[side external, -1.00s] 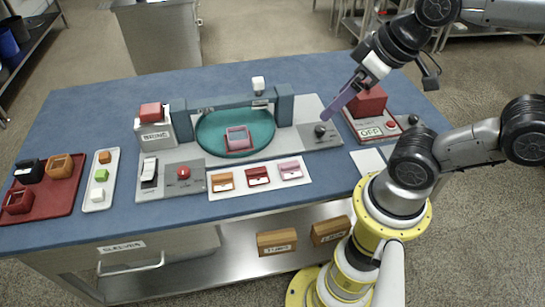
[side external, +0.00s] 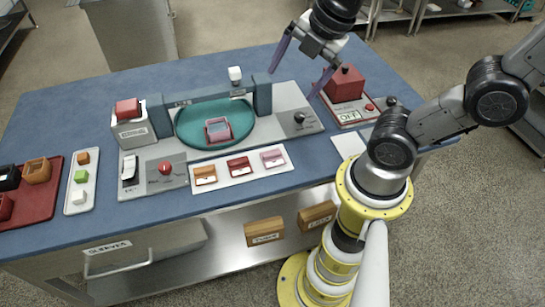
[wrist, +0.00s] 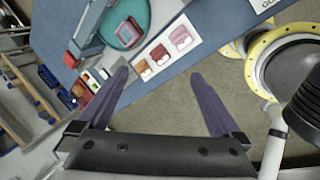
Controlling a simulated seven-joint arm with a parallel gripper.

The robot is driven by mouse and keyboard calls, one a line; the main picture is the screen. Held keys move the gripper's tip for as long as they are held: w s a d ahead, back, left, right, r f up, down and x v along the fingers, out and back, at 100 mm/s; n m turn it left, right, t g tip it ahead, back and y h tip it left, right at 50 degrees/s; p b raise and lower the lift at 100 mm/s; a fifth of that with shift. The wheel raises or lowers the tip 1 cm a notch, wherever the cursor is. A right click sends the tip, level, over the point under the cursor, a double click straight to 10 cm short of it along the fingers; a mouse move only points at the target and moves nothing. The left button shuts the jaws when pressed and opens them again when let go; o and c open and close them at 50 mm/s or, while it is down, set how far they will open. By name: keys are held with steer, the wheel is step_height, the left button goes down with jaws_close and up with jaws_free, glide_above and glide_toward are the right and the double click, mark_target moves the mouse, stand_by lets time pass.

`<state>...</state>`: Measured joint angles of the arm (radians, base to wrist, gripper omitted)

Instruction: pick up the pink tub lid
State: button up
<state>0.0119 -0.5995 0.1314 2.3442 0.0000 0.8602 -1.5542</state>
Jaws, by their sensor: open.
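The pink tub lid (side external: 273,159) lies at the right end of a white strip (side external: 238,180), beside a red lid (side external: 237,167) and an orange lid (side external: 205,175). In the wrist view the pink lid (wrist: 181,38) is above and slightly right of the gap between my fingers. A pink tub (side external: 217,128) stands on the round teal plate (side external: 188,137). My gripper (side external: 291,84) is open and empty, with purple fingers spread wide. It is high above the back right of the table, apart from the lid. Both fingers also show in the wrist view (wrist: 160,75).
A grey frame (side external: 263,93) stands behind the teal plate. A red block on a switch box (side external: 345,85) is at the right, near my gripper. A panel with a red button (side external: 165,167) is left of the strip. A red tray (side external: 38,190) and a white tray (side external: 81,202) lie farther left.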

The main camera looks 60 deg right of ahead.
steer(key=w+f+n+g, duration=0.3)
steer(key=w+f+n, duration=0.15)
steer(key=n, duration=0.45)
steer(key=g, duration=0.2)
glide_above(273, 154)
steer(key=shift+n, duration=0.4)
steer(key=f, duration=1.4)
steer(key=shift+s+d+f, duration=0.1)
steer(key=shift+d, duration=0.2)
steer(key=shift+a+f, duration=0.15)
steer(key=shift+f, duration=1.3)
steer(key=shift+a+f, duration=0.15)
steer(key=shift+f, duration=1.25)
steer(key=shift+c, duration=0.2)
